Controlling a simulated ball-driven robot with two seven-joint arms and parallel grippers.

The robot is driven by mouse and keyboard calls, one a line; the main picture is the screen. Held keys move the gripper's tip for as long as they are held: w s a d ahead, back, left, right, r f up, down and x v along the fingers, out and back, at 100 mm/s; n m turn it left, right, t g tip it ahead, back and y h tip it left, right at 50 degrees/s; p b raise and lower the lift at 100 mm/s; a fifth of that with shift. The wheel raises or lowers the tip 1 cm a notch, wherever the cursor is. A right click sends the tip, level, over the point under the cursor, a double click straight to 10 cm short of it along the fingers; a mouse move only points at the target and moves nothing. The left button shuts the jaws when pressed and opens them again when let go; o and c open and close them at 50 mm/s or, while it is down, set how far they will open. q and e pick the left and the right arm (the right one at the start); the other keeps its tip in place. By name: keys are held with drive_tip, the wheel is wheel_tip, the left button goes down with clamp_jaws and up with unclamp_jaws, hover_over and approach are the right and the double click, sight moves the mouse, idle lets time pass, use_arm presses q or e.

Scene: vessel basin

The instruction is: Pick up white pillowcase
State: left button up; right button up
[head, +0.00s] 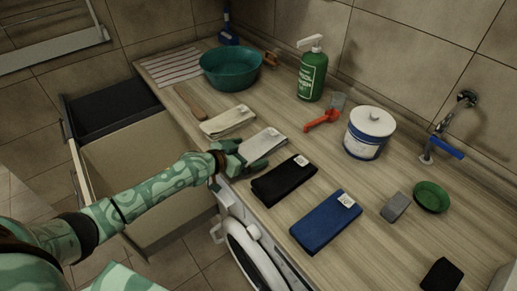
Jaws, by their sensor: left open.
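Two pale folded cloths with small labels lie on the wooden counter. The greyish-white one (264,142), which looks like the white pillowcase, lies just beyond my left gripper. The other, a cream folded cloth (228,121), lies farther back to the left. My left gripper (249,157) is open at the counter's front edge, with its fingers at the near left end of the greyish-white cloth. The fingers cover part of that end, and I cannot tell whether they touch it. No cloth is lifted. My right gripper is not in view.
A black folded cloth (284,180) and a blue one (326,222) lie to the right. Behind stand a teal basin (230,70), a green pump bottle (312,76) and a white tub (369,134). An open drawer (140,150) juts out at left, below the counter.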

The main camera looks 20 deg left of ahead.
use_arm(q)
drive_tip(key=shift+w+d, duration=0.1)
drive_tip(key=shift+w, duration=0.05)
drive_tip(key=shift+c, duration=0.7)
drive_tip(key=c, duration=1.1)
drive_tip(key=shift+o, duration=0.2)
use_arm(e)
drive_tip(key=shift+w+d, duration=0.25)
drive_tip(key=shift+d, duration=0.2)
use_arm(q)
drive_tip(key=shift+r, duration=0.15)
